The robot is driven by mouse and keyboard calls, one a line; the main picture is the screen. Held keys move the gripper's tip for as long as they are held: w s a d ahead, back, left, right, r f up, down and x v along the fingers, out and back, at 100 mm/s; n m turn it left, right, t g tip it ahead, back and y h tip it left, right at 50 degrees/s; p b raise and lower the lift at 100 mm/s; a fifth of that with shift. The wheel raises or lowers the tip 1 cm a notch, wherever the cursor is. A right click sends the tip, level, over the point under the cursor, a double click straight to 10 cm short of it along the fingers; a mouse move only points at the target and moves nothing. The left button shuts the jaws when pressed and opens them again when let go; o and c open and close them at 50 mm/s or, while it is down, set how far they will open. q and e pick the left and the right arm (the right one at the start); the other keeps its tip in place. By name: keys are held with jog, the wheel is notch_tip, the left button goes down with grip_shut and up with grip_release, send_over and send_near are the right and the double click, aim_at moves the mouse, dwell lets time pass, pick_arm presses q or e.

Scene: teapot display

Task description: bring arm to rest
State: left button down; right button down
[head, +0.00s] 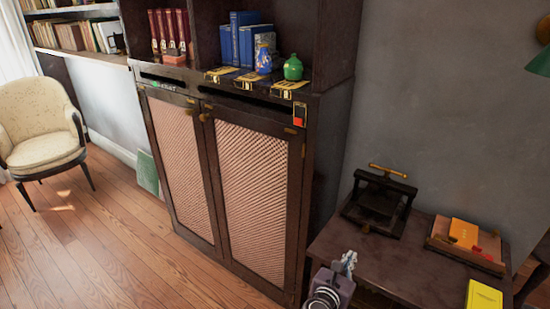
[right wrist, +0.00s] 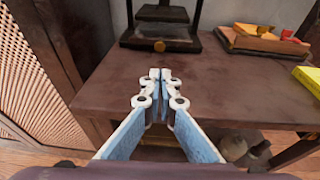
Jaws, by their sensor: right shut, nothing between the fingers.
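My right gripper (head: 348,260) shows at the bottom of the head view, in front of the left part of the dark side table (head: 330,243). In the right wrist view its two fingers (right wrist: 160,76) meet at the tips, shut and empty. They point toward the table top (right wrist: 200,88) and appear apart from it, though the exact gap is hard to tell. My left gripper is in neither view.
A dark press (head: 378,205) and a wooden tray (head: 450,250) stand on the table, with a yellow book (head: 483,296) near its front. A cabinet (head: 250,190) bears a blue pot (head: 263,60) and a green pot (head: 293,68). Open floor (head: 100,250) lies at left.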

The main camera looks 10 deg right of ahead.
jog(key=s+a+f+m+g+y, duration=0.2)
jog(key=s+f+m, duration=0.1)
jog(key=s+m, duration=0.45)
jog(key=s+a+f+m+g+y, duration=0.1)
jog(key=s+f+m+g+y, duration=0.15)
jog(key=s+m, duration=0.5)
jog(key=s+a+r+m+g+y, duration=0.2)
jog(key=s+a+m+y, duration=0.5)
jog(key=s+a+m, duration=0.45)
jog(key=s+f+n+g, duration=0.1)
jog(key=s+f, duration=0.1)
jog(key=f, duration=1.1)
jog(key=s+f+n+g, duration=0.1)
jog(key=s+f, duration=0.1)
jog(key=f, duration=1.1)
jog(key=s+d+f, duration=0.2)
jog(key=s+f, duration=1.4)
jog(key=s, duration=0.1)
jog(key=shift+d+f+g, duration=0.35)
jog(key=shift+d, duration=0.05)
